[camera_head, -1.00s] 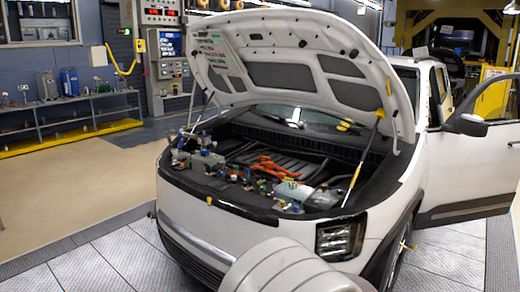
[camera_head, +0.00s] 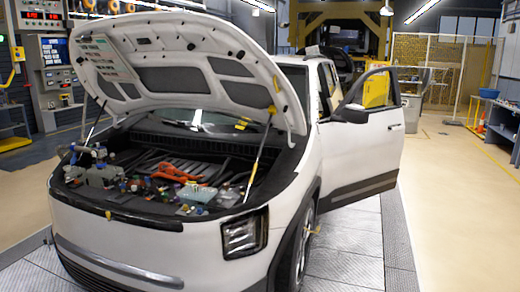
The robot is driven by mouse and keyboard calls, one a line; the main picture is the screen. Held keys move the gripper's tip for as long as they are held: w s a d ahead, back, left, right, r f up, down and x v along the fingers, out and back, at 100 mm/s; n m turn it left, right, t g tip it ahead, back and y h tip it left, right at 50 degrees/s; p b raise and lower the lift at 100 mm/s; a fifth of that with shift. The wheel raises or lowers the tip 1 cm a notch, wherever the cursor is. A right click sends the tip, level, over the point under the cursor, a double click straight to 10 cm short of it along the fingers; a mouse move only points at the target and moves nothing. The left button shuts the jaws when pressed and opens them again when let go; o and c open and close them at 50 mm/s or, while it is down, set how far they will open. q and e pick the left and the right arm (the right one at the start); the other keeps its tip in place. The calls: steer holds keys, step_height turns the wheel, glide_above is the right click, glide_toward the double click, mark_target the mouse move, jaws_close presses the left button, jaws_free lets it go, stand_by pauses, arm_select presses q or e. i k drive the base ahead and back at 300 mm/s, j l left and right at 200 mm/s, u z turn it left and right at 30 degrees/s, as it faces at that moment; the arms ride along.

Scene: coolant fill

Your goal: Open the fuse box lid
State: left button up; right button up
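The white car (camera_head: 170,238) stands with its hood (camera_head: 185,70) propped open over the engine bay (camera_head: 150,200). Small parts crowd the front of the bay. Grey block-like parts (camera_head: 98,175) sit at its left, orange cables (camera_head: 178,174) in the middle, and a pale translucent container (camera_head: 197,193) right of the middle. I cannot tell which part is the fuse box or whether its lid is open or shut; the parts are too small. Neither of my grippers is in view.
A prop rod (camera_head: 258,160) rises at the bay's right side. The front door (camera_head: 362,140) stands open to the right. A blue bowl (camera_head: 488,93) sits on a workbench (camera_head: 503,125) at the far right. The tan floor (camera_head: 455,210) right of the car is clear.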

mark_target(223, 200)
steer(key=i+l, duration=0.1)
steer(key=i, duration=0.55)
steer(key=i+l, duration=0.1)
steer(key=i, duration=0.55)
